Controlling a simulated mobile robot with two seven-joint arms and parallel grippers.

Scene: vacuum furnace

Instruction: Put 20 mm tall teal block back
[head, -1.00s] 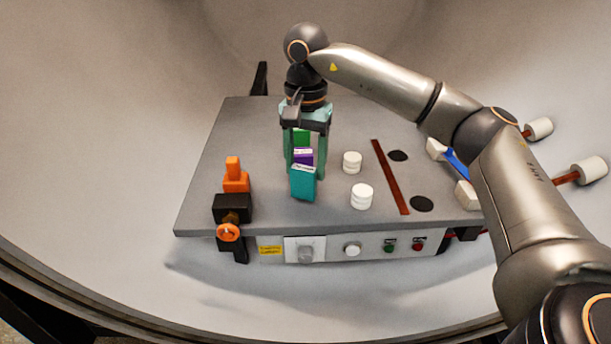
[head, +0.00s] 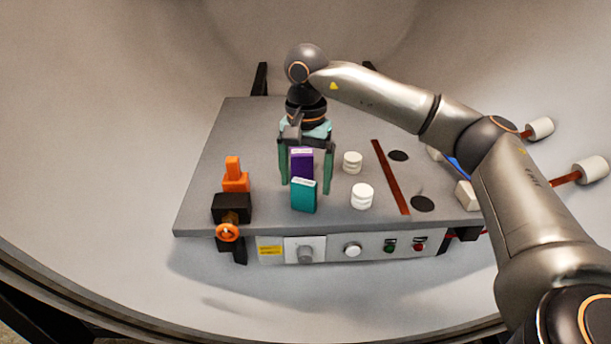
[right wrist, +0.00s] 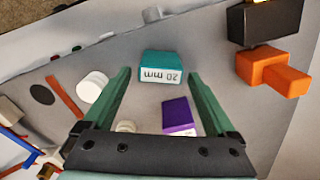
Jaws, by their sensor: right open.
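The teal block (head: 304,196) stands upright on the grey table top, near its front edge. In the right wrist view the teal block (right wrist: 160,65) shows its "20 mm" label and lies just beyond my fingertips. My right gripper (head: 306,188) is open, with its green fingers spread to either side behind the teal block. In the right wrist view the gap between the fingers (right wrist: 158,76) is empty at the tips. The purple block (head: 301,164) stands behind the teal one; it also shows in the wrist view (right wrist: 178,114). My left gripper is not in view.
Two white cylinders (head: 362,196) stand right of the blocks. A reddish-brown strip (head: 390,176) and black discs (head: 422,204) lie further right. An orange and black clamp (head: 232,208) sits at the front left.

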